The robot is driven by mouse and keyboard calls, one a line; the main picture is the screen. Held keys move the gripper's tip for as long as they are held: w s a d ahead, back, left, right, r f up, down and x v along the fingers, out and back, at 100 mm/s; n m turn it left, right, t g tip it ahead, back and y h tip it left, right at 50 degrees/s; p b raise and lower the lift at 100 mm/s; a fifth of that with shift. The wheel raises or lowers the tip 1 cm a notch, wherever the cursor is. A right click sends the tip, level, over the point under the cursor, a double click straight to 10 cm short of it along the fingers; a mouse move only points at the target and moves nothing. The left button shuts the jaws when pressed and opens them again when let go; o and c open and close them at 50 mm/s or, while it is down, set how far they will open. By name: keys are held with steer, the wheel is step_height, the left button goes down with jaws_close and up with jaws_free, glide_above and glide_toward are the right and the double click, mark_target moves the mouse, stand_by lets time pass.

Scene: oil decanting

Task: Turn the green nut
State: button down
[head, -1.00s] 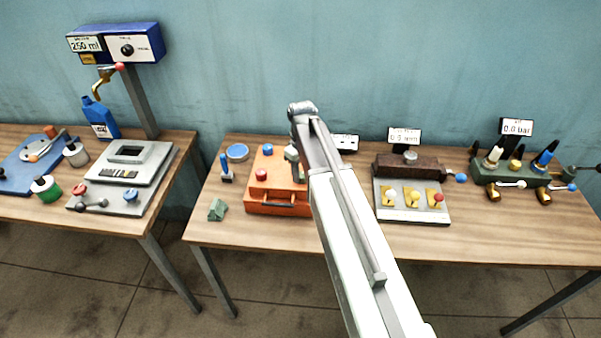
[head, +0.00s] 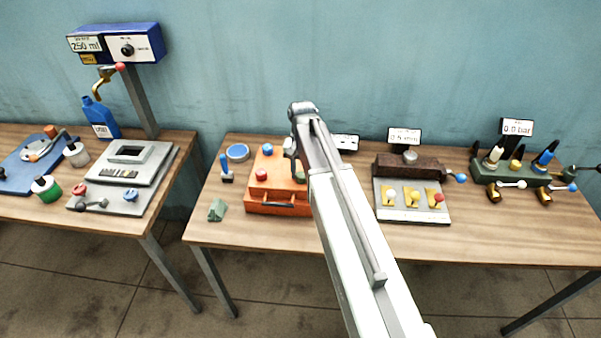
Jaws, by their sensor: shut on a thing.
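An orange box (head: 281,201) with a front handle stands on the right-hand bench. A red nut (head: 261,174) and a blue nut (head: 267,150) sit on its top.
A blue-handled stamp (head: 226,170), a blue round tin (head: 237,152) and a green block (head: 217,210) stand left of the box. A brown and grey fixture (head: 411,207) with a small display is to the right. A gap separates the two benches.

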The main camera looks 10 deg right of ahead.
steer(key=m, duration=0.3)
steer(key=shift+m, duration=2.1)
steer(key=c, duration=0.9)
jaws_free()
steer(key=shift+w, duration=0.1)
